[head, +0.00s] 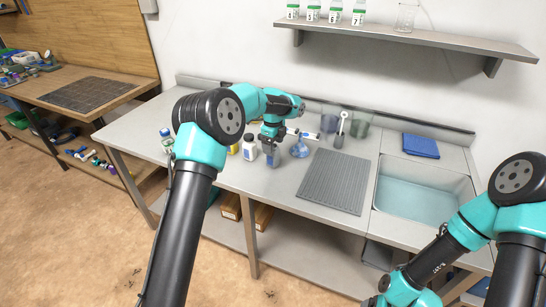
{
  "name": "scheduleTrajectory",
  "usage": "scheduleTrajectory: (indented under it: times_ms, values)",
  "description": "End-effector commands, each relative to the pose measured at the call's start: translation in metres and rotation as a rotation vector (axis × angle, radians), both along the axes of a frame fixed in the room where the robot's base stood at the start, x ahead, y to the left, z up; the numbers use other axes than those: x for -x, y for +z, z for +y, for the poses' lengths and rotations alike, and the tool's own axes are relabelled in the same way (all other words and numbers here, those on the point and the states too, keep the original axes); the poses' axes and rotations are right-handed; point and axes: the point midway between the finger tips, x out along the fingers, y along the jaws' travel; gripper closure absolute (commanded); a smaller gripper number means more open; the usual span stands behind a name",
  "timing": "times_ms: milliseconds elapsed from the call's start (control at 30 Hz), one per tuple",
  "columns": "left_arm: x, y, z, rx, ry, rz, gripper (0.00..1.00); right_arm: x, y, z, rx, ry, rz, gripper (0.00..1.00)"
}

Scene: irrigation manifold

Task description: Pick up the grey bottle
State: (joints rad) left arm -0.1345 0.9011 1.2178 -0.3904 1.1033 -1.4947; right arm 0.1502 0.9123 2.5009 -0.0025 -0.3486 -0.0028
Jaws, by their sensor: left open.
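My left gripper (269,147) points down over the steel bench, among the small bottles; its jaws are open. A small bluish-grey vessel (273,159) stands just below and partly behind the fingers. It may be the grey bottle, but the gripper hides much of it and I cannot tell whether they touch.
A blue flask (300,149) stands right of the left gripper. A yellow-labelled bottle (233,149) is at left, partly behind my arm. A grey ribbed mat (334,182), a sink (422,200) and a blue folded cloth (421,146) lie to the right. A shelf (410,38) hangs above.

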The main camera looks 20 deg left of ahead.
Motion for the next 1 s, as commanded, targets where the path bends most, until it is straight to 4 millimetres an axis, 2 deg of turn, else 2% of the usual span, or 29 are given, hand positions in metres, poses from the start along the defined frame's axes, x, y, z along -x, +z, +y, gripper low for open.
scheduleTrajectory:
  times_ms: [100,300,767,1000]
  values:
    - [-0.001,-0.019,0.002,-0.001,0.0,0.004,0.19,0.0,0.0,0.0,0.0,0.0,0.0,0.2]
    - [-0.002,-0.037,0.002,0.0,0.0,0.001,0.19,0.0,0.0,0.0,0.0,0.0,0.0,0.2]
    - [-0.002,-0.037,0.001,0.0,0.0,0.0,0.19,0.0,0.0,0.0,0.0,0.0,0.0,0.2]
    - [-0.002,-0.037,0.001,0.0,0.0,0.0,0.39,0.0,0.0,0.0,0.0,0.0,0.0,0.2]
